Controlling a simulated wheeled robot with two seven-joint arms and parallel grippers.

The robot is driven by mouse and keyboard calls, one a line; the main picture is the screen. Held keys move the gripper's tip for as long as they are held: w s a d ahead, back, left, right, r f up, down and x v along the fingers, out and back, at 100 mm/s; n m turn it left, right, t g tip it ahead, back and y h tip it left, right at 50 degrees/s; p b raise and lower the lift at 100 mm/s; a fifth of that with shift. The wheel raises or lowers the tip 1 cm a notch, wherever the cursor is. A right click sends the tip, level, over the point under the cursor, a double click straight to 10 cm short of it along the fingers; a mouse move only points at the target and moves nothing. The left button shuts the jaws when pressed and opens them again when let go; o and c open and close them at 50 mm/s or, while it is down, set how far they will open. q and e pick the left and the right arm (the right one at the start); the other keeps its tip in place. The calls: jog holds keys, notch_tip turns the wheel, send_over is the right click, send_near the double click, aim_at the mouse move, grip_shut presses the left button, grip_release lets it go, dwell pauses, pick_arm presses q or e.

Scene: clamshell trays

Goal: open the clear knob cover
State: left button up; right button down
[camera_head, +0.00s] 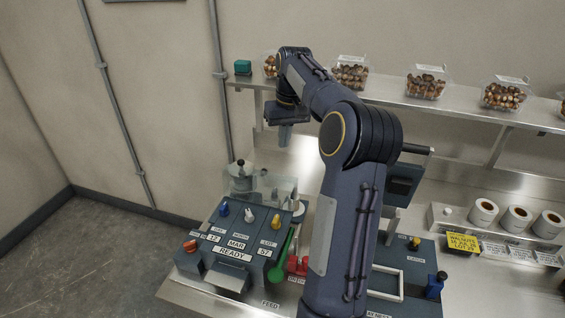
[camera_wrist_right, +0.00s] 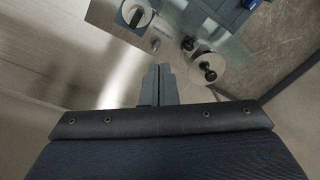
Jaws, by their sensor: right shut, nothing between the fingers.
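The clear cover (camera_head: 262,187) shows as a faint see-through sheet at the back of the dark control box (camera_head: 215,247), by the blue (camera_head: 224,210), white (camera_head: 249,217) and yellow (camera_head: 276,221) knobs. Its exact tilt and hinge are hard to tell. My right gripper (camera_head: 285,136) points down, above and behind the box, apart from the cover. In the right wrist view its fingers (camera_wrist_right: 158,72) are together and empty, and see-through sheet (camera_wrist_right: 215,55) shows beyond them. My left gripper is not in view.
A metal shelf (camera_head: 395,98) with clear clamshells of nuts (camera_head: 350,74) runs along the wall behind my right arm. A green lever (camera_head: 281,258) and red parts (camera_head: 298,265) stand right of the box. My right arm hides the middle of the bench. White rolls (camera_head: 516,219) stand at right.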

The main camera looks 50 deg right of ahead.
aim_at(280, 176)
notch_tip(280, 176, down, 7)
jog(key=s+a+m+h+p, duration=0.1)
jog(key=a+m+h+p, duration=0.1)
jog(key=m, duration=0.5)
jog(key=shift+s+a+f+m+g+p, duration=0.2)
jog(key=shift+m+g+p, duration=0.1)
jog(key=shift+p, duration=0.4)
jog(key=a+h+b, duration=0.1)
jog(key=b, duration=0.5)
jog(key=shift+s+a+r+t+h, duration=0.2)
jog(key=shift+s+a+t+h, duration=0.1)
jog(key=shift+a+t+h, duration=0.1)
jog(key=shift+a+r, duration=0.15)
jog(key=shift+s+r, duration=0.1)
jog(key=shift+r, duration=0.15)
